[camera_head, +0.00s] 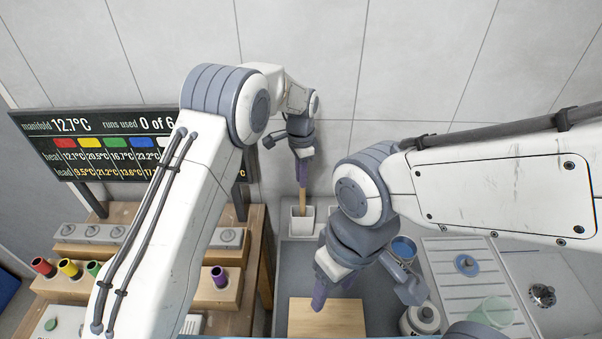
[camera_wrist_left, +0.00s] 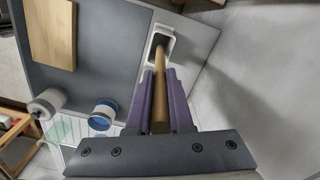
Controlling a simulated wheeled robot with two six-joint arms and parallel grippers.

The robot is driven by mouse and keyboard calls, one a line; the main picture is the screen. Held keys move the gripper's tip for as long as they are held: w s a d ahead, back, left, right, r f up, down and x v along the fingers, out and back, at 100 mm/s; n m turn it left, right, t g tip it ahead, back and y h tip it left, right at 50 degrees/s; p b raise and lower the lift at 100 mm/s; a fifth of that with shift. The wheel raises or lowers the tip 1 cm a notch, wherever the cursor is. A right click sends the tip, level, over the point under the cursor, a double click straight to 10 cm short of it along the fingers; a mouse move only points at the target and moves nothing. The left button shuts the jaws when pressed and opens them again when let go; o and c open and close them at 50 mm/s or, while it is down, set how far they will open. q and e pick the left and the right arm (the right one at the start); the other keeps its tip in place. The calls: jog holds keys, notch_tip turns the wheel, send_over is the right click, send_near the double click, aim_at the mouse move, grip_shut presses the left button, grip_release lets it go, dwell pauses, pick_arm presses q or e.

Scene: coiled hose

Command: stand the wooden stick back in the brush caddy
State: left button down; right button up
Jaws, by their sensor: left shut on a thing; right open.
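The wooden stick (camera_head: 303,198) is held upright by my left gripper (camera_head: 302,155), near the back wall. The white brush caddy (camera_head: 302,225) stands on the grey counter below it. The stick's lower end reaches the caddy's mouth; how deep it sits is hidden. In the left wrist view, my left gripper's purple fingers (camera_wrist_left: 160,105) are shut on the stick (camera_wrist_left: 160,75), which runs into the opening of the caddy (camera_wrist_left: 150,48). My right gripper (camera_head: 362,290) is open and empty over the counter, in front and to the right of the caddy.
A wooden board (camera_head: 325,320) lies on the counter below my right gripper. A blue-topped container (camera_head: 403,248), a lidded jar (camera_head: 420,319), a greenish glass (camera_head: 495,310) and a sink (camera_head: 545,300) are on the right. Racks with coloured tubes (camera_head: 68,267) stand left.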

pick_arm(q)
jog(key=shift+f+b, duration=0.85)
jog(key=shift+f, duration=0.95)
jog(key=c, duration=0.7)
grip_release()
jog(key=shift+c, duration=0.2)
notch_tip(320, 180, up, 10)
jog(key=b, duration=0.3)
jog(key=shift+r, duration=0.25)
